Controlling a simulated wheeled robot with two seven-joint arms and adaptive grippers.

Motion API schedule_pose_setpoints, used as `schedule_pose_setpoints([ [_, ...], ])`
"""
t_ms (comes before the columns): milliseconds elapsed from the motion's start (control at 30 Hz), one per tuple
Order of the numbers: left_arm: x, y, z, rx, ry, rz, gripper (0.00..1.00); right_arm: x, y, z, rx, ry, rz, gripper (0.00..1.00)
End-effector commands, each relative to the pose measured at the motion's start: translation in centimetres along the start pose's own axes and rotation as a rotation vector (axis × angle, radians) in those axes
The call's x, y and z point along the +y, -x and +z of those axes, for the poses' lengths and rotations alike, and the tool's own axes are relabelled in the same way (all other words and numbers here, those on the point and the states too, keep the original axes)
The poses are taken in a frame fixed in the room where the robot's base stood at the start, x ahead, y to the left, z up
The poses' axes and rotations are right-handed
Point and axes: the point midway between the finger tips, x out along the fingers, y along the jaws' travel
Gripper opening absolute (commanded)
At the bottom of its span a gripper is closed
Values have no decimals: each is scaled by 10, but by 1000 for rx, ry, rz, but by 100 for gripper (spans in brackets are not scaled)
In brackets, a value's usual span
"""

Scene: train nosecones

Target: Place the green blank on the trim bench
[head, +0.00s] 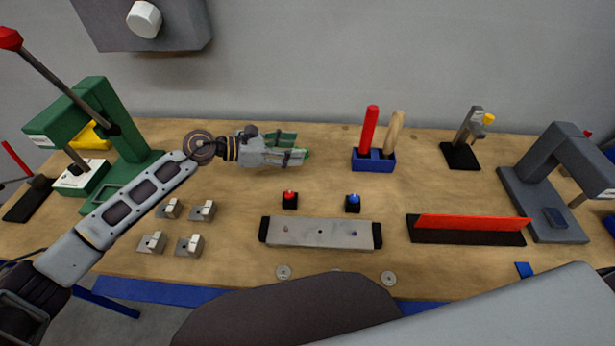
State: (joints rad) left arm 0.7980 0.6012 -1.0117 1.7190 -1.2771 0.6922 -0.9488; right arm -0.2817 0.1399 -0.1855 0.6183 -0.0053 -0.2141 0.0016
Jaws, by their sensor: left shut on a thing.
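My left gripper (295,156) reaches in from the left over the back middle of the wooden bench (320,185). It is shut on the green blank (283,138), which shows partly behind and beyond the fingers. The fingers hide much of the blank, and I cannot tell whether it touches the bench top. My right gripper is not in view. No label in view tells which part is the trim bench.
A green lever press (105,120) stands left and a grey press (560,180) right. A blue holder (373,160) carries red and wooden handles. Several small metal blocks (203,211), red and blue buttons (353,202), a metal bar (320,232) and a red-edged strip (470,229) occupy the front.

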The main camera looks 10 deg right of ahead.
Motion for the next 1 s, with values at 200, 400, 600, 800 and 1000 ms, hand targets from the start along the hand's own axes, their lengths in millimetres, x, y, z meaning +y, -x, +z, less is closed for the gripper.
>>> schedule_pose_setpoints([
  [200, -1, -9, -29, 0, 4, -1, 29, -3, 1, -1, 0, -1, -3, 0],
  [400, 0, -15, -48, 0, 2, 0, 29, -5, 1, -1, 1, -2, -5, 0],
  [600, 0, -16, -51, 0, 1, 0, 29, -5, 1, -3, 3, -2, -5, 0],
  [800, 0, -16, -51, 0, 1, 0, 29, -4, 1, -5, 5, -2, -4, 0],
  [1000, -1, -20, -65, 0, 4, -1, 29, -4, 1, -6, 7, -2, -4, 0],
])
